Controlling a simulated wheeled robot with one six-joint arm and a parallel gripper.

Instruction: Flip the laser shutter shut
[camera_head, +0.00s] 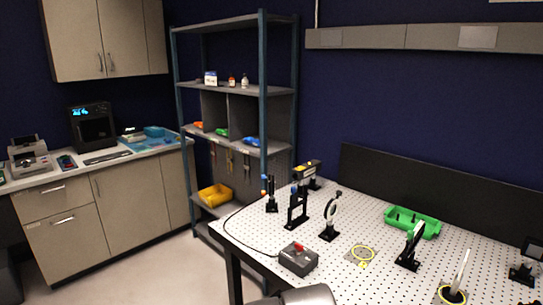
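On the perforated optical table (345,275), a dark boxy laser-like unit (306,172) with a yellow mark sits on a post at the back left. A black upright mount (297,208) stands in front of it. A dark control box (298,259) with a red switch lies at the near left edge, with a black cable curving away left.
A round optic on a post (331,217), a tilted plate mount (410,246) and a green bin (412,222) stand on the table. Shelving (264,110) stands behind left. Floor (165,270) is clear left of the table.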

